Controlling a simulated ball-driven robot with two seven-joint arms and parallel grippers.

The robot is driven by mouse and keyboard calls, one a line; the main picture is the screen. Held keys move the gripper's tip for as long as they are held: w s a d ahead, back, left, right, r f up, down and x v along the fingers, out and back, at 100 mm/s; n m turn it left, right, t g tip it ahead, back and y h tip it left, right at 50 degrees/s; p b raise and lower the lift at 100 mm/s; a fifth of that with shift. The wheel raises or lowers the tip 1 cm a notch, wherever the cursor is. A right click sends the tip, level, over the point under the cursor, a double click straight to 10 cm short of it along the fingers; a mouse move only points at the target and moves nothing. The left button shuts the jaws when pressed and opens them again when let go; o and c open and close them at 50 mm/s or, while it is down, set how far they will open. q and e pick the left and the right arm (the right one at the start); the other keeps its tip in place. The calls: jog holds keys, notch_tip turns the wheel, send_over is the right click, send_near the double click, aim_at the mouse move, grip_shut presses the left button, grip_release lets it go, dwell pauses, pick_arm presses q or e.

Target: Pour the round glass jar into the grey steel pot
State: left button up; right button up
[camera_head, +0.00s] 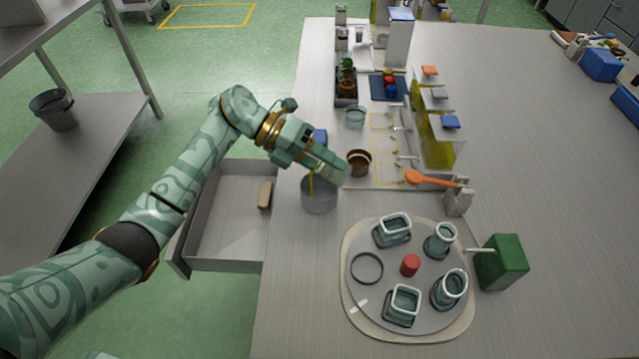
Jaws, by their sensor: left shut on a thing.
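My left gripper (328,168) reaches in from the left over the worktable. It is shut on the round glass jar (321,172), which is mostly hidden by the fingers and appears tilted. How full the pot is, I cannot tell. My right gripper is not in view.
A round turntable (372,318) holds several glass jars, a red knob (410,265) and an empty ring (367,267). A brown cup (358,162) stands close right of the gripper. An open drawer (228,265) juts out left; a green box (501,262) stands right.

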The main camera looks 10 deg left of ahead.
pick_arm(q)
jog(key=shift+a+f+h+b, duration=0.15)
jog(key=shift+f+h+b, duration=0.65)
jog(key=shift+b, duration=0.5)
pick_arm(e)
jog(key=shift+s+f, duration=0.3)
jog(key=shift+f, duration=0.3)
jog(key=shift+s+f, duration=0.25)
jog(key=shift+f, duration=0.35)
pick_arm(q)
jog(key=shift+r+h+b, duration=0.3)
jog(key=shift+h+b, duration=0.45)
jog(key=shift+h, duration=0.15)
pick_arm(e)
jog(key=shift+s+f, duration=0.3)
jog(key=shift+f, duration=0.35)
pick_arm(q)
jog(key=shift+a+r+h+b, duration=0.2)
jog(key=shift+r+h+b, duration=0.45)
jog(key=shift+r+h, duration=0.5)
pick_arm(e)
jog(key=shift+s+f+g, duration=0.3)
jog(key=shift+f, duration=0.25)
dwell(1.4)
